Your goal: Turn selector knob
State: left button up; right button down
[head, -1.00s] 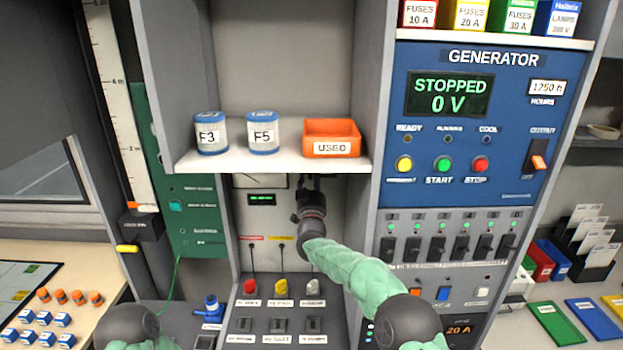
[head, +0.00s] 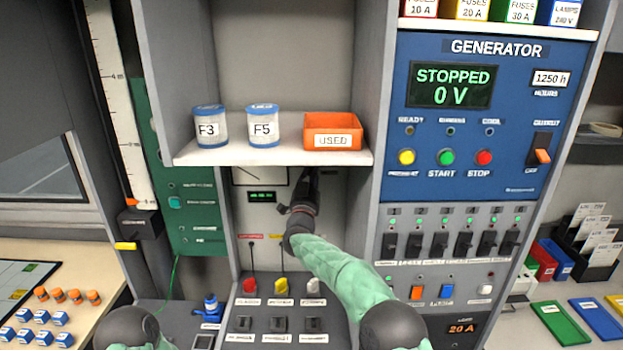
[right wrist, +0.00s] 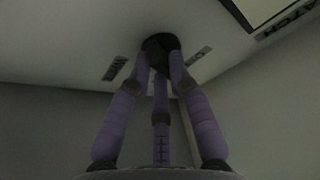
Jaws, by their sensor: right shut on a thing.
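The selector knob (right wrist: 158,42) is a dark round knob on a pale panel in the right wrist view. My right gripper (right wrist: 161,60) is shut on it, with its purple fingers around it. In the head view my right gripper (head: 309,182) reaches under the shelf to the panel, and the knob is hidden there behind the gripper and the shelf edge. My left gripper is out of view; only part of my left arm shows at the bottom left.
A white shelf (head: 275,156) with tins F3 (head: 209,128) and F5 (head: 262,128) and an orange USED bin (head: 332,132) hangs just above my right gripper. Below is a console with red, yellow and grey knobs (head: 281,286). The generator panel (head: 470,180) stands at the right.

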jog(key=shift+a+r+m+g+h, duration=0.1)
jog(key=shift+m+g+h, duration=0.35)
jog(key=shift+m, duration=0.8)
jog(key=shift+a+r+m+g+h, duration=0.1)
jog(key=shift+m+g+h, duration=0.15)
jog(key=shift+m+h, duration=0.7)
jog(key=shift+m+y, duration=0.3)
jog(key=shift+m, duration=0.1)
jog(key=c, duration=1.1)
grip_release()
jog(key=shift+f, duration=0.1)
jog(key=shift+c, duration=0.2)
jog(key=shift+s+f, duration=0.1)
jog(key=shift+s+a+f, duration=0.1)
jog(key=shift+s, duration=0.05)
jog(key=v, duration=1.1)
jog(key=shift+s, duration=0.2)
